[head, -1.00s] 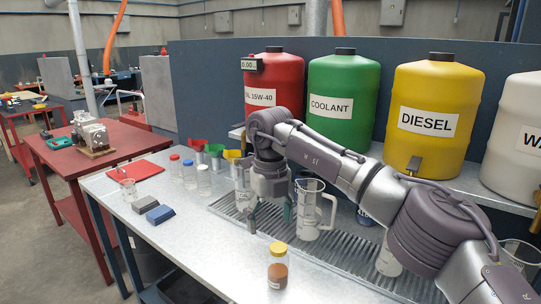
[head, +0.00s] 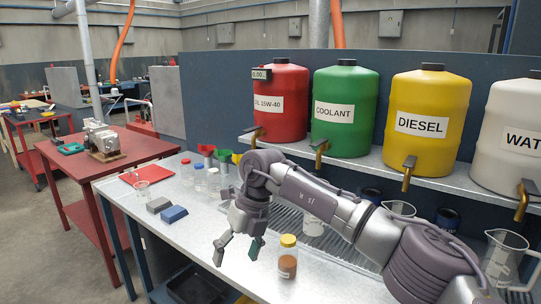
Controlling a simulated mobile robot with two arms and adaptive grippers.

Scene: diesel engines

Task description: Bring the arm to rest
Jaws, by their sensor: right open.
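My right arm reaches in from the lower right across the metal workbench (head: 215,235). My right gripper (head: 238,252) points down over the bench, its two fingers apart, with nothing seen between them. A jar with a yellow lid and brown contents (head: 288,258) stands just right of the fingers. My arm hides part of the drain grate and a measuring jug (head: 313,226) behind it. My left gripper does not show.
Red (head: 280,105), green (head: 342,112), yellow (head: 424,125) and white (head: 511,140) drums stand on the shelf behind. Blue (head: 174,214) and grey (head: 158,204) blocks lie left of the gripper. Small bottles (head: 199,175) stand farther back. A glass jug (head: 503,255) stands at right. A red table (head: 75,175) stands left.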

